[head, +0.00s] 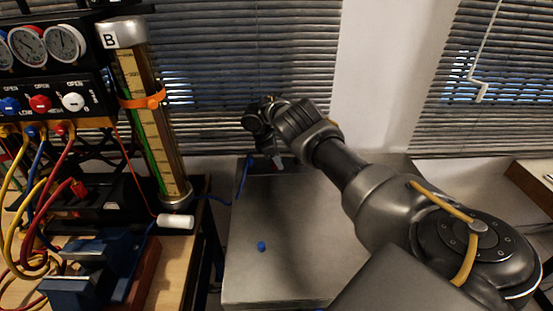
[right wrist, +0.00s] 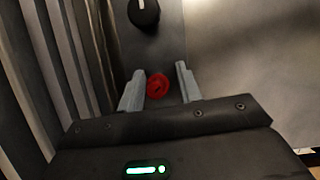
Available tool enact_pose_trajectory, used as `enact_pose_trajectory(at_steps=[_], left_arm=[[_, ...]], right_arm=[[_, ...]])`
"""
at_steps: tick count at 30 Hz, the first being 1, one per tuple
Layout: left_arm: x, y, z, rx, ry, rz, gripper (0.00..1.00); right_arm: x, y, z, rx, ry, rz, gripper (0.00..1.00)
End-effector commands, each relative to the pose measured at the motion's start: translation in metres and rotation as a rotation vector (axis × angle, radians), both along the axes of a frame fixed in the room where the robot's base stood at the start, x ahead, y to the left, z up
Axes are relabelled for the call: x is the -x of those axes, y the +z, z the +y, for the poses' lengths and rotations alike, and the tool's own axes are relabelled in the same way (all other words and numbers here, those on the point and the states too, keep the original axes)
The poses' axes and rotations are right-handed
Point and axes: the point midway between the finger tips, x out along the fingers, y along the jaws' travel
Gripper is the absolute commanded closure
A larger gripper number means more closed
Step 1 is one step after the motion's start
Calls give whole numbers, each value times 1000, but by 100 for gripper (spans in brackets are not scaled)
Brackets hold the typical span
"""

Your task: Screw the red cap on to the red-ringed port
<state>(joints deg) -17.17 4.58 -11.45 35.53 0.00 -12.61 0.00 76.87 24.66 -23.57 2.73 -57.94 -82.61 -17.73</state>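The red cap (right wrist: 158,87) shows in the right wrist view, between the two fingers of my right gripper (right wrist: 160,88). There is a visible gap between the cap and the right finger, and the fingers stand apart. In the head view my right gripper (head: 277,163) points down over the back of the grey table, and the cap there is too small to make out clearly. I cannot pick out a red-ringed port in either view. My left gripper is not in view.
A small blue cap (head: 261,246) lies on the grey table (head: 240,285). A black rounded object (right wrist: 143,12) is beyond the red cap. At left stand a gauge panel (head: 70,85) with hoses, a tall column (head: 150,115), a white cylinder (head: 175,221) and a blue vise (head: 95,255).

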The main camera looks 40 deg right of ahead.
Motion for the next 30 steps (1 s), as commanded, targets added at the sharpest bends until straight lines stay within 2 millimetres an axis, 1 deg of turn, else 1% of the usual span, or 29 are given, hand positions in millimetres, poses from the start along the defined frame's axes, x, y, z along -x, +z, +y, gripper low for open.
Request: enact_pose_trajectory(at_steps=[8,10,14,15,22,24,26,30], left_arm=[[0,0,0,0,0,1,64],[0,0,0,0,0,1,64],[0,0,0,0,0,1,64],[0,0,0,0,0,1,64],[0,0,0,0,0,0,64],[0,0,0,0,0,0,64],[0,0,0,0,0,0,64],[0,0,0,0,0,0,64]], right_arm=[[-3,2,2,-2,2,-8,67],[-2,2,0,-2,0,-9,60],[-2,3,0,-2,0,-11,43],[-2,3,0,-2,0,-11,42],[-3,3,1,-3,1,-12,42],[-4,6,1,-3,1,-12,42],[-5,12,3,-2,2,-13,42],[-11,33,11,-4,1,-15,42]])
